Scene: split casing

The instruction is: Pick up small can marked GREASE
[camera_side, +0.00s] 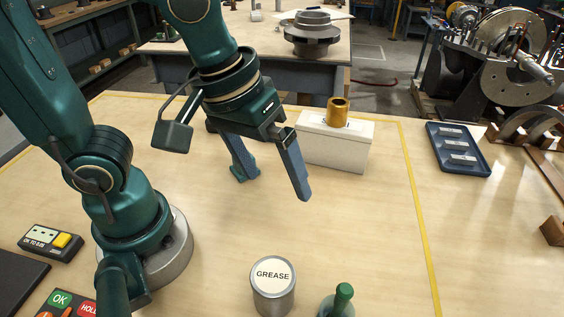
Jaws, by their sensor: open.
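The small can marked GREASE (273,289) stands upright near the front edge of the picture, with a pale round top that bears the label. It is grey metal on the side. My gripper (273,186) is open and empty above the middle of the table, with its two blue fingers spread apart. It is well behind the can in the picture, and nothing is between the fingers. The can is clear of the gripper.
A green-handled object (341,300) stands just right of the can. A white block (334,143) with a brass bushing (338,112) stands behind the gripper. A blue tray (458,149) lies at right. A button box (50,242) lies at left. The table (350,230) between gripper and can is clear.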

